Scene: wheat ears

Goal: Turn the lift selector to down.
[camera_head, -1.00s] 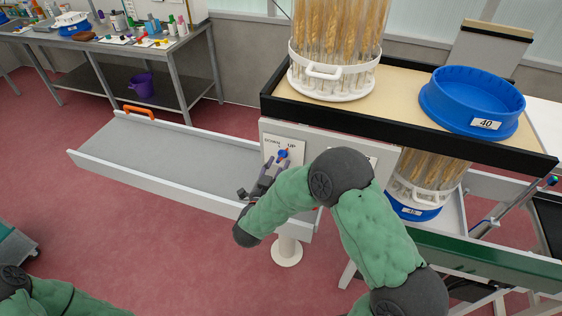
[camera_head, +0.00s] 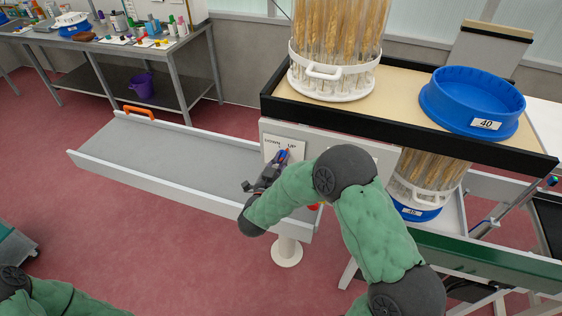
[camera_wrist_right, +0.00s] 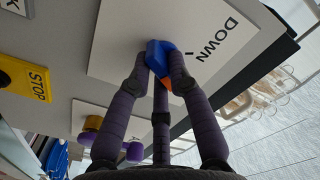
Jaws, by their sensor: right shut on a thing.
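The lift selector (camera_head: 283,155) is a blue knob with an orange tip on a white plate (camera_head: 270,148) marked DOWN and UP, on the stand's front panel. In the head view its orange tip lies near the UP label. In the right wrist view the knob (camera_wrist_right: 156,50) sits between my fingertips, with the DOWN label (camera_wrist_right: 218,40) beside it; the UP label does not show there. My right gripper (camera_head: 276,168) is shut on the knob. It also shows in the right wrist view (camera_wrist_right: 160,70). My left gripper is out of view.
Above the panel, a tan-topped stand (camera_head: 400,88) bears a white rack of wheat (camera_head: 332,80) and a blue basin (camera_head: 465,100) labelled 40. A long grey tray (camera_head: 185,150) extends left. A yellow STOP sign (camera_wrist_right: 25,78) is near the plate.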

